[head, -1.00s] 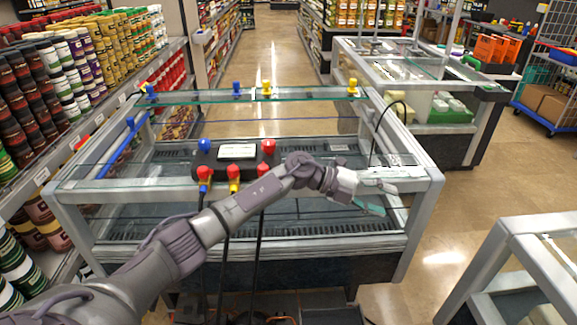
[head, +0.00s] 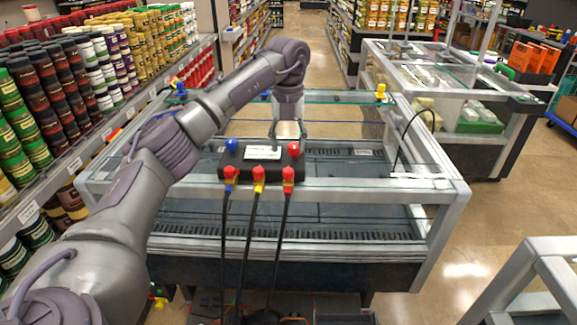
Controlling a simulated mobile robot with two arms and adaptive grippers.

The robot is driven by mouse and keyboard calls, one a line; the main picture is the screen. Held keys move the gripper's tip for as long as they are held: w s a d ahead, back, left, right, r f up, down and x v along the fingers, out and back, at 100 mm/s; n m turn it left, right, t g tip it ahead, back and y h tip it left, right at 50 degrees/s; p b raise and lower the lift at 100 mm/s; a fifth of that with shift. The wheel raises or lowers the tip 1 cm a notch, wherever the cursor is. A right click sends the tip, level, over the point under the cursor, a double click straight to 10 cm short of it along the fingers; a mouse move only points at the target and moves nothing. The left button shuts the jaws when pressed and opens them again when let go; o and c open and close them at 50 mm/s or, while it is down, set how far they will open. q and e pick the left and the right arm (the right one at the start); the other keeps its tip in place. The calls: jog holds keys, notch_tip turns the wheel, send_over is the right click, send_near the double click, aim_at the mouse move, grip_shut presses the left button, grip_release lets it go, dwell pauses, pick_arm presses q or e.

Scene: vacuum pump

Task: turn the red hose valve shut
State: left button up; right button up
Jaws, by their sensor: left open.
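The black pump manifold (head: 262,161) sits on the near rail of the glass-topped freezer case. It has a red knob (head: 293,149) at its right end, a blue knob (head: 231,145) at its left, and a white label between them. Three black hoses hang from red and yellow fittings (head: 258,175) on its front. My left gripper (head: 289,136) points down just behind the red knob, its two fingers spread and empty. Whether a finger touches the manifold I cannot tell. My right gripper is not in view.
The freezer case (head: 440,200) has a pale metal frame. A yellow fitting (head: 381,92) and a blue one (head: 181,88) stand on its back glass edge. A thin black cable (head: 408,135) arches at the right. Shelves of jars (head: 75,80) line the left; a second case stands behind right.

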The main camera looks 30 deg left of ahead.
aim_at(288, 170)
pick_arm(q)
notch_tip(288, 170, down, 8)
jog(key=shift+p, duration=0.85)
grip_shut()
